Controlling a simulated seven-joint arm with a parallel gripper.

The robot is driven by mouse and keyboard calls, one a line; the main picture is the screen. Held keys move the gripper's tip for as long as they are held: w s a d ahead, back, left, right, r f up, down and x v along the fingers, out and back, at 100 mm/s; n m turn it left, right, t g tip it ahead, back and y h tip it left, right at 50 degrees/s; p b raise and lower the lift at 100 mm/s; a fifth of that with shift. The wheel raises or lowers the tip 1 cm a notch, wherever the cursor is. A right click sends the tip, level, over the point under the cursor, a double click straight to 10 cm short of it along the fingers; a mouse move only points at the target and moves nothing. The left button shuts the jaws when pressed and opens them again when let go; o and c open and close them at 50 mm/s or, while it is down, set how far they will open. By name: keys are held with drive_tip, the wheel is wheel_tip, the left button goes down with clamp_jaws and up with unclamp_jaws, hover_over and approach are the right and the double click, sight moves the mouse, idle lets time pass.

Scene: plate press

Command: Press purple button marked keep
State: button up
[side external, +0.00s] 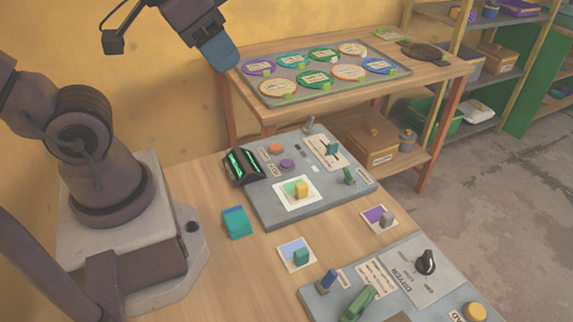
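The purple button (287,165) is a small round cap on the grey control panel (262,209) in the middle of the wooden table. A red-orange button (275,149) sits just behind it. Small labels lie beside the two buttons, but their words are too small to read surely. My gripper (220,54) is at the top of the view, with a blue-grey end pointing down to the right. It is up in the air, well apart from the purple button. The finger gap does not show, so I cannot tell whether it is open.
A dark stand with green glowing strips (243,166) is left of the buttons. A yellow block on a white card (297,193) lies in front. A lever (309,124) stands at the panel's back edge. A dryer panel (415,270) is at front right. A raised shelf holds a tray of plates (264,96).

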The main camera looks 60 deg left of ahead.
clamp_jaws()
idle(1.5)
